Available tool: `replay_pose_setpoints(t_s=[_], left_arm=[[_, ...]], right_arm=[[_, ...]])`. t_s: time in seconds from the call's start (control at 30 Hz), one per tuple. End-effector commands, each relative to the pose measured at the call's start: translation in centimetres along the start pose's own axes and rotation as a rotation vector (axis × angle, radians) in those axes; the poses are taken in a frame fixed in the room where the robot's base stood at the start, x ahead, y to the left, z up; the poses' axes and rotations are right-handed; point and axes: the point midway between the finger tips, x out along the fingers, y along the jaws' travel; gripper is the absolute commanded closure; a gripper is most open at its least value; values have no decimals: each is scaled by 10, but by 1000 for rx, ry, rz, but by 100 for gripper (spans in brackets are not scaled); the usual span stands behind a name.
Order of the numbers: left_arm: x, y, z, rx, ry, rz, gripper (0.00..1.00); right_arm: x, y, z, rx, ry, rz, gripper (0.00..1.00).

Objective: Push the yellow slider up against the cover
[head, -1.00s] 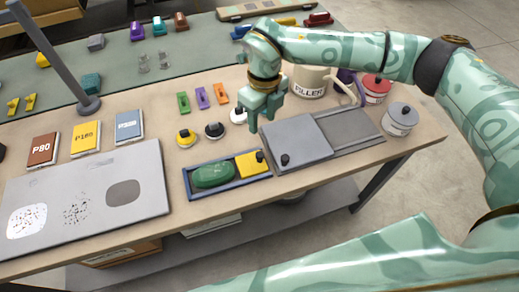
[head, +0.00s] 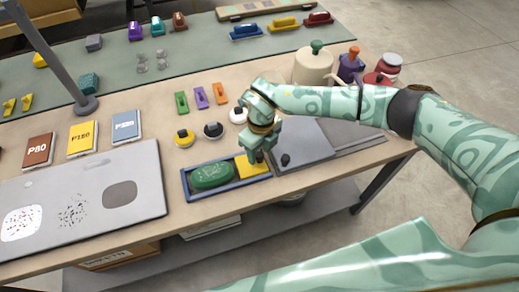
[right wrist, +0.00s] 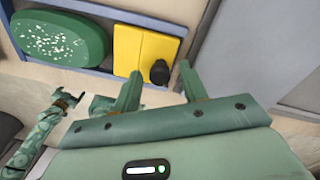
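The yellow slider (head: 253,167) is a flat yellow block with a black knob (right wrist: 160,72). It sits at the right end of a blue tray (head: 192,195). A green oval piece (head: 211,175) lies left of it in the tray. The grey cover (head: 303,143), with its own black knob, lies just right of the tray. My right gripper (right wrist: 160,82) is open, its fingers on either side of the slider's knob; contact cannot be told.
The table's front edge is close.

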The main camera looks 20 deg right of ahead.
Motion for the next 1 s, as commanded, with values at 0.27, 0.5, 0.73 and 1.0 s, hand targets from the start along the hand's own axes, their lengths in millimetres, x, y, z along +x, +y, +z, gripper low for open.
replay_pose_setpoints(t_s=[0.27,0.5,0.73,1.0], left_arm=[[0,0,0,-1,1,0,17],[-3,0,-1,-1,2,0,17],[-2,0,-1,-1,2,0,17],[-2,0,0,-1,1,0,17]], right_arm=[[0,1,0,-1,0,0,100],[0,24,12,-4,-3,2,100],[0,24,12,-2,-3,2,100],[0,23,12,-1,-2,1,55]])
